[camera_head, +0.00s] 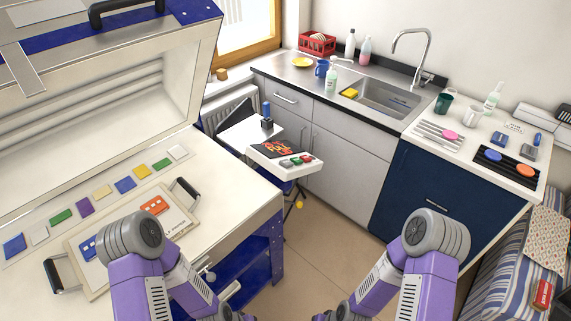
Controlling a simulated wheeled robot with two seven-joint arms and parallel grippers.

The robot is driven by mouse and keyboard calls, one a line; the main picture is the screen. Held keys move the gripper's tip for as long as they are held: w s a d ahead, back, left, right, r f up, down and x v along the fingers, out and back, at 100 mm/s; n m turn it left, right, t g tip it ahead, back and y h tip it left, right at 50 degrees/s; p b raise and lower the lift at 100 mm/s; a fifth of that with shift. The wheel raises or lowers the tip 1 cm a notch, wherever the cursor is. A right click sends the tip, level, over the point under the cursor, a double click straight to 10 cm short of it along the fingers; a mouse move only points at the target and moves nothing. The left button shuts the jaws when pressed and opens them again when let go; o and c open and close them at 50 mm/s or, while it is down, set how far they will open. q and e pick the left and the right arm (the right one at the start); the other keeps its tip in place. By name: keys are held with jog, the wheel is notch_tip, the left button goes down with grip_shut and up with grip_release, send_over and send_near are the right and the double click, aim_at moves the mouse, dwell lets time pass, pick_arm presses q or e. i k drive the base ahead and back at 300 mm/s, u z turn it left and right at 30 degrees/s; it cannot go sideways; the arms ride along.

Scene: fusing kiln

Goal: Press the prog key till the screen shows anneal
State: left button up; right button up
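I cannot read the key labels, so I cannot tell which is prog. My two purple arms reach in at the bottom left and bottom right, well short of the box. Neither gripper can be made out in the picture.
The open kiln (255,203) fills the left, with a handled board (99,290) and several coloured glass squares on it. A blue-handled item (267,122) stands on the shelf behind the box. The sink counter (325,98) is beyond. The floor (325,235) in the middle is clear.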

aim_at(287, 163)
jog(key=u, duration=0.05)
jog(key=k, duration=0.45)
jog(key=z, duration=0.85)
jog(key=i, duration=1.05)
jog(key=u, duration=0.6)
jog(key=i, duration=0.75)
jog(key=u, duration=0.75)
